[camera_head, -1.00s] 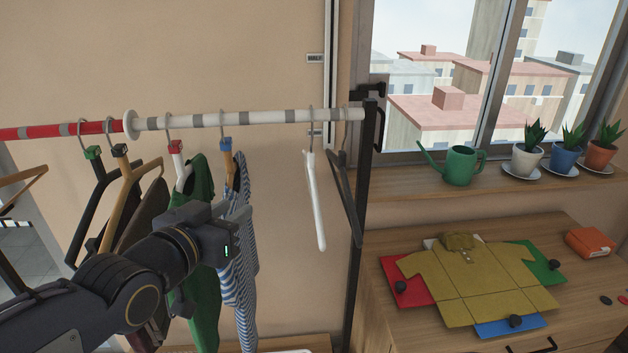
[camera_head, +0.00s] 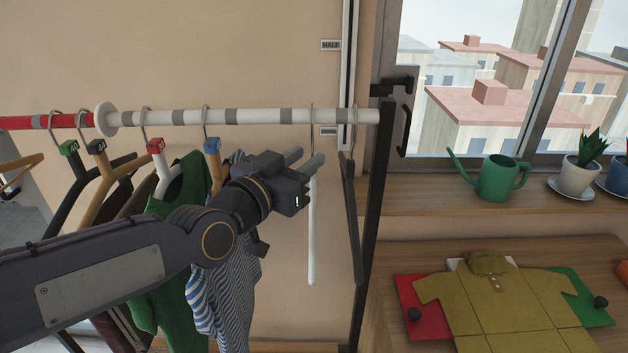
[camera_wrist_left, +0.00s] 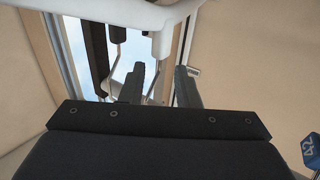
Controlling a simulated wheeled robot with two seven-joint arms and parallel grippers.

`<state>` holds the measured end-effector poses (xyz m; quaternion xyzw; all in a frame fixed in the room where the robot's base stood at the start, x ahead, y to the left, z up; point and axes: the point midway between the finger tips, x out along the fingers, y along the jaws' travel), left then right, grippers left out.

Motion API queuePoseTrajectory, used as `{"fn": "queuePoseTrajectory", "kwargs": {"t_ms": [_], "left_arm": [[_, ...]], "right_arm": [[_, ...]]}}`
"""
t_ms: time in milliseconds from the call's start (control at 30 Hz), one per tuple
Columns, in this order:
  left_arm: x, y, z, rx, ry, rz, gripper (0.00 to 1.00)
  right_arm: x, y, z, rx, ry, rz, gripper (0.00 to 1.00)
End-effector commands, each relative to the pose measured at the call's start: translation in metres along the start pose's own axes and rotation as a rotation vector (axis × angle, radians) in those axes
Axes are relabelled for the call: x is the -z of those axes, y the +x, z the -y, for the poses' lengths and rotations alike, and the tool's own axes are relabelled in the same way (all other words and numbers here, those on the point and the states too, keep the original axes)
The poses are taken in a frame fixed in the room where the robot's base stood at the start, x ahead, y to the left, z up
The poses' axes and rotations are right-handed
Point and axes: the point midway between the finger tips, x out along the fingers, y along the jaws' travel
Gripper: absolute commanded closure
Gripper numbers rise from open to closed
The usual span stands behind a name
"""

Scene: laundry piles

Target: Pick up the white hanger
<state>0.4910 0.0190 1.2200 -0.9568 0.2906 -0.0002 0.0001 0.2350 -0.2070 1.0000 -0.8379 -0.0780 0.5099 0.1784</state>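The white hanger (camera_head: 312,235) hangs bare from the striped white part of the rail, near its right end. In the left wrist view its white body (camera_wrist_left: 105,12) crosses the top, with its thin hook running down from it. My left gripper (camera_head: 303,159) is just left of the hanger's upper part, below the rail. In the left wrist view the fingertips (camera_wrist_left: 160,80) are apart, with part of the hook in the gap between them. I cannot tell whether they touch it. My right gripper is not in view.
A dark grey hanger (camera_head: 351,220) hangs close to the right, next to the black rail post (camera_head: 377,200). A striped garment (camera_head: 225,300) and a green one (camera_head: 165,275) hang left, partly behind my arm. A watering can (camera_head: 498,180) stands on the windowsill.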

Motion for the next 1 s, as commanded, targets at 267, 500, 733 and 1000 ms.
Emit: {"fn": "queuePoseTrajectory", "kwargs": {"t_ms": [267,500,733,1000], "left_arm": [[0.001,0.033,-0.002,-0.003,-0.004,0.005,0.71],[-0.001,0.051,-0.001,-0.001,-0.001,0.001,0.71],[-0.002,0.051,-0.001,0.001,0.000,0.001,0.75],[-0.002,0.051,-0.001,0.001,0.000,0.001,1.00]], "right_arm": [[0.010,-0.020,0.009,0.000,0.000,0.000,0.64],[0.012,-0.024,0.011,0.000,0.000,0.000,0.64],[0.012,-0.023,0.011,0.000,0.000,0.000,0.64],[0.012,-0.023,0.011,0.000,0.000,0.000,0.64]]}}
